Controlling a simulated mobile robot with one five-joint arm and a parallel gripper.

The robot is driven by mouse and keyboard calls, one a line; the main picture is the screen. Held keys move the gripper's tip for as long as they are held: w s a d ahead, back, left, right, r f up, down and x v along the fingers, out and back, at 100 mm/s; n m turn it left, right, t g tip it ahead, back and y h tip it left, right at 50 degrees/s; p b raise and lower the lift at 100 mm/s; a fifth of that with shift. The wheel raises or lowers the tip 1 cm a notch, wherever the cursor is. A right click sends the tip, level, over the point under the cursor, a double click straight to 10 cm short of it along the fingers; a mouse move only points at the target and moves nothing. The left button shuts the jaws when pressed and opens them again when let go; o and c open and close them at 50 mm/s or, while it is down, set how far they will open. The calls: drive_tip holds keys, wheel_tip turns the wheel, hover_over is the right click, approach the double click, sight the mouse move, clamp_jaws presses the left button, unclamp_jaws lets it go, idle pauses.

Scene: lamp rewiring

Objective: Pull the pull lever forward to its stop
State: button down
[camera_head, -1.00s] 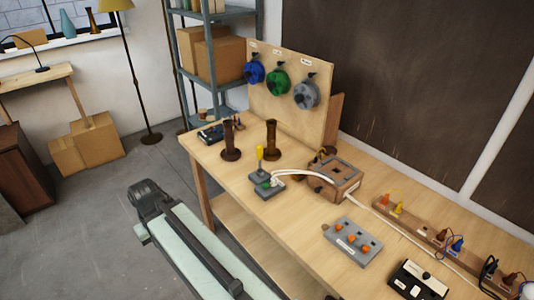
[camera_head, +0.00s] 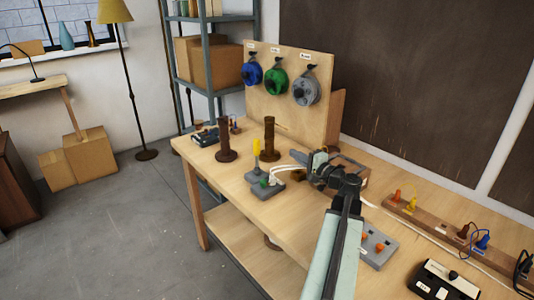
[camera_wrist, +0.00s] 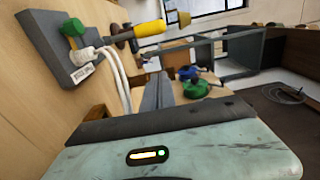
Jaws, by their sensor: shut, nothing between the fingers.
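The pull lever has a yellow handle (camera_head: 256,147) on a thin stem, standing roughly upright from a grey base (camera_head: 268,191) on the workbench. In the wrist view the yellow handle (camera_wrist: 150,28) lies at upper centre, and the grey base (camera_wrist: 55,50) with a green part and a white label is at upper left. My gripper (camera_head: 297,157) is to the right of the lever in the head view, apart from it. In the wrist view my gripper's dark fingers (camera_wrist: 158,80) are together and empty, below the handle in the picture.
White cables (camera_wrist: 115,75) run from the lever's base. A wooden box (camera_head: 350,172) sits behind my arm, partly hidden. Two dark brown posts (camera_head: 226,143) (camera_head: 269,140) stand behind the lever. A grey switch box (camera_head: 378,247) lies at right. Bench space in front of the lever is clear.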

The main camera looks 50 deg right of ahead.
drive_tip(key=shift+w, duration=0.15)
hover_over(257, 158)
drive_tip(key=s+d, duration=0.3)
drive_tip(key=shift+s+a, duration=0.1)
